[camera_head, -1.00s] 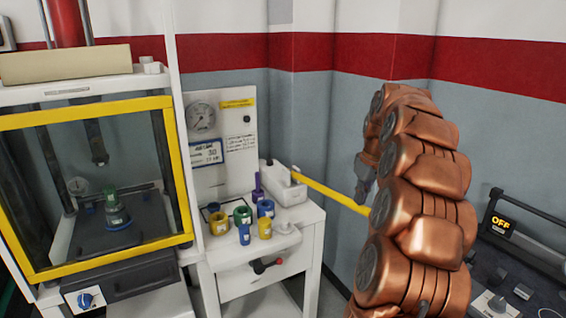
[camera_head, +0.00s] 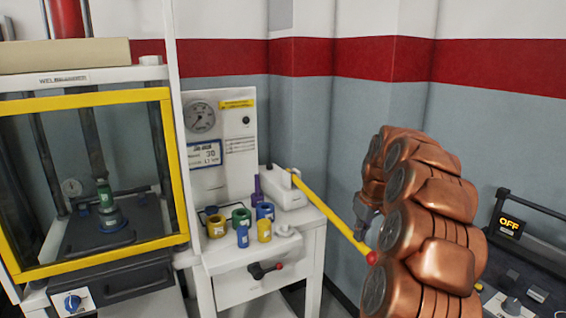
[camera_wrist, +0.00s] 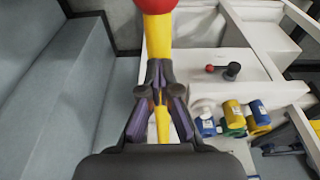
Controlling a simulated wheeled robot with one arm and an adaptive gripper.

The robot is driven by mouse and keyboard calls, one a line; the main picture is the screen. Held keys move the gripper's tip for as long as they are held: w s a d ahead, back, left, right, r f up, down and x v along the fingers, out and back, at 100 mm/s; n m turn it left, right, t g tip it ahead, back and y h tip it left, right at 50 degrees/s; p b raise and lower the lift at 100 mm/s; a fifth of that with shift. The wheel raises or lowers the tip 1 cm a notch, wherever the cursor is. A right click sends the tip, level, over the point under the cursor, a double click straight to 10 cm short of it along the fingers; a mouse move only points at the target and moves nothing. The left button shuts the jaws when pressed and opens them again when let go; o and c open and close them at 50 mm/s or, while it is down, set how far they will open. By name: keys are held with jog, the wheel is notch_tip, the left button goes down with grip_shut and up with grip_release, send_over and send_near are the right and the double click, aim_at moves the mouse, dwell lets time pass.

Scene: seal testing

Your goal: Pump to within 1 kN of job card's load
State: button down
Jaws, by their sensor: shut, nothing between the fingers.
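The yellow pump lever (camera_head: 325,211) slopes down right from the white pump body (camera_head: 286,190) to a red ball end (camera_head: 371,258). In the wrist view the lever (camera_wrist: 158,38) runs beyond and beneath my fingers. My gripper (camera_head: 361,230) is shut and empty, over the lever near its ball end; contact cannot be told. The round gauge (camera_head: 200,117) is on the white panel; its needle is too small to read. The job card (camera_head: 206,154) below it shows "30"; its bottom line is blurred. Behind the yellow-framed guard, the ram (camera_head: 93,145) reaches the green piece (camera_head: 104,193).
Several coloured rings and cups, including a green one (camera_head: 241,216), stand on the white cabinet (camera_head: 308,238). A black handle with a red knob (camera_head: 265,269) is on its front. The grey wall is close behind the lever.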

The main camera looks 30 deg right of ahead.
notch_tip(320, 180, up, 13)
jog(key=p, duration=0.5)
jog(key=shift+w+r, duration=0.2)
jog(key=shift+w, duration=0.15)
jog(key=shift+f, duration=0.1)
jog(key=shift+s+f+b, duration=0.15)
jog(key=shift+f+b, duration=1.7)
jog(key=shift+f, duration=1.45)
jog(key=shift+s+f+b, duration=0.15)
jog(key=shift+f+b, duration=1.7)
jog(key=shift+f, duration=1.45)
